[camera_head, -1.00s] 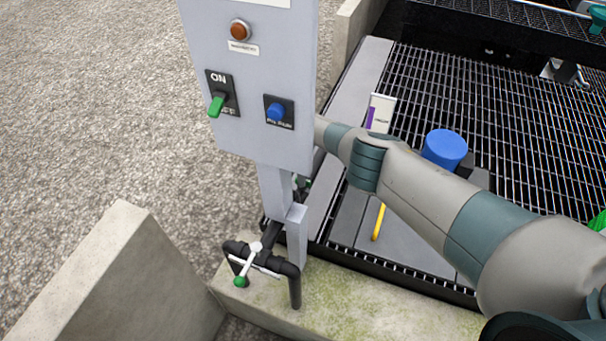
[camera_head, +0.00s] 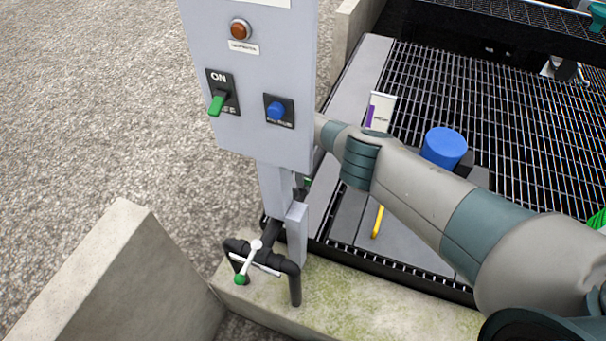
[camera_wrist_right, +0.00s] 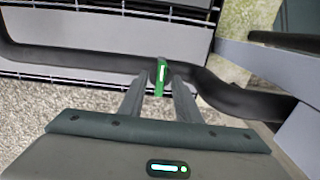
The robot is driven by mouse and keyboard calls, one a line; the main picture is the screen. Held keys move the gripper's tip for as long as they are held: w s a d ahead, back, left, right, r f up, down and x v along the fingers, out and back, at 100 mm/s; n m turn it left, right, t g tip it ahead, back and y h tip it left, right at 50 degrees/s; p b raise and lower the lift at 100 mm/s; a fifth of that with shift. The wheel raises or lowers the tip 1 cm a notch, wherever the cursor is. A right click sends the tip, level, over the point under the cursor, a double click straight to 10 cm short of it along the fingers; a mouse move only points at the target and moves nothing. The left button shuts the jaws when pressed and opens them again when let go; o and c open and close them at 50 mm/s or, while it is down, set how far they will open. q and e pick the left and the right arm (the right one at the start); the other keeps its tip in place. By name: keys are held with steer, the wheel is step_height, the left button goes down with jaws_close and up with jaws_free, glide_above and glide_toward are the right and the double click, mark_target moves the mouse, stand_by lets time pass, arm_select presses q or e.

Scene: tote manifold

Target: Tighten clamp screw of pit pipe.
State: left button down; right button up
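In the right wrist view a black pipe (camera_wrist_right: 90,62) runs across the picture. A small green piece with a pale strip (camera_wrist_right: 161,78), seemingly the clamp screw's handle, stands at the pipe. The two fingertips of my right gripper (camera_wrist_right: 161,80) flank this green piece closely; whether they press on it I cannot tell. In the head view my right arm reaches in from the right and passes behind the grey control box, which hides the gripper. A small green spot (camera_head: 307,182) shows beside the post there. My left gripper is in neither view.
The grey control box (camera_head: 250,130) with a green switch and blue button stands on its post. Below it is a black pipe with a white, green-tipped lever (camera_head: 246,264). A blue cylinder (camera_head: 444,148) and yellow bar (camera_head: 377,221) are by the grating. Concrete walls (camera_head: 110,280) border it.

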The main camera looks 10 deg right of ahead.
steer(key=shift+r, duration=0.1)
steer(key=shift+r+p, duration=0.8)
steer(key=shift+p, duration=0.05)
step_height(320, 180, up, 16)
steer(key=p, duration=0.5)
steer(key=shift+f+p, duration=0.2)
steer(key=shift+p, duration=0.2)
